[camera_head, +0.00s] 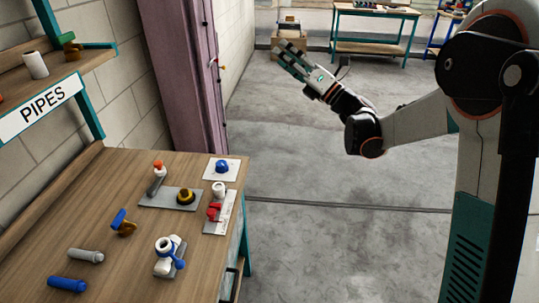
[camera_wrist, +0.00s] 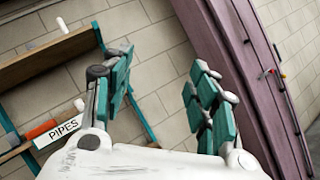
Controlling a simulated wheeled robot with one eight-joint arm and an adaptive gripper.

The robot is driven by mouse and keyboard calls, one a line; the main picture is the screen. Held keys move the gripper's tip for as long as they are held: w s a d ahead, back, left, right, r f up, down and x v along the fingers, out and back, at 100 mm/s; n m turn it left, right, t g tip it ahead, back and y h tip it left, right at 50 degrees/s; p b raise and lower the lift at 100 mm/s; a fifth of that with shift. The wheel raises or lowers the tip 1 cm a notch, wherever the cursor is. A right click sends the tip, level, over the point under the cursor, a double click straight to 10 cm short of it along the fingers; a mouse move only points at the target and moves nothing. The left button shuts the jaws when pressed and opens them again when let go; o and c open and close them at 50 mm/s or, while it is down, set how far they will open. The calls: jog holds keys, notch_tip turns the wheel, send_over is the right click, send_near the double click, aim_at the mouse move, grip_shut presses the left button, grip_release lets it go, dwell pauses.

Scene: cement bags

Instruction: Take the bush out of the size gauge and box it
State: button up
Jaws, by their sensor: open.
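My gripper (camera_head: 287,58) is raised over the open floor, right of and well beyond the wooden workbench (camera_head: 110,200). In the wrist view its teal fingers (camera_wrist: 160,65) are spread apart with nothing between them. On the bench, a black and yellow ring-like part (camera_head: 186,196) sits on a grey plate (camera_head: 155,202) beside an upright lever with an orange-red top (camera_head: 158,168). I cannot tell for sure which part is the bush or the size gauge. No box stands out on the bench.
The bench also holds a blue dome on a white plate (camera_head: 222,167), a red clamp (camera_head: 214,211), a white fitting with blue clamp (camera_head: 165,246), a blue-brown tool (camera_head: 122,222), and grey (camera_head: 86,255) and blue (camera_head: 67,284) cylinders. A PIPES shelf (camera_head: 42,108) overhangs its left side.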

jog(key=s+a+f+n+g+y, duration=0.1)
jog(key=s+a+f+n+g, duration=0.15)
jog(key=f+n+g, duration=0.45)
jog(key=s+a+f+n+g+y, duration=0.1)
jog(key=a+f+n+g+y, duration=0.2)
jog(key=f, duration=0.5)
jog(key=n+g+h+b, duration=0.2)
jog(key=n+g+h, duration=0.3)
jog(key=n+g, duration=0.45)
send_near(219, 191)
jog(key=shift+t, duration=0.35)
jog(key=b+x, duration=0.1)
jog(key=x, duration=0.1)
jog(key=w+x, duration=0.1)
jog(key=x, duration=0.2)
jog(key=b+x, duration=0.1)
jog(key=x, duration=0.1)
jog(key=shift+w+a+r+b, duration=0.1)
jog(key=shift+a+b, duration=0.25)
jog(key=shift+a, duration=0.2)
jog(key=c, duration=1.2)
jog(key=shift+r, duration=0.15)
jog(key=shift+r+p, duration=1.15)
jog(key=shift+r, duration=1.75)
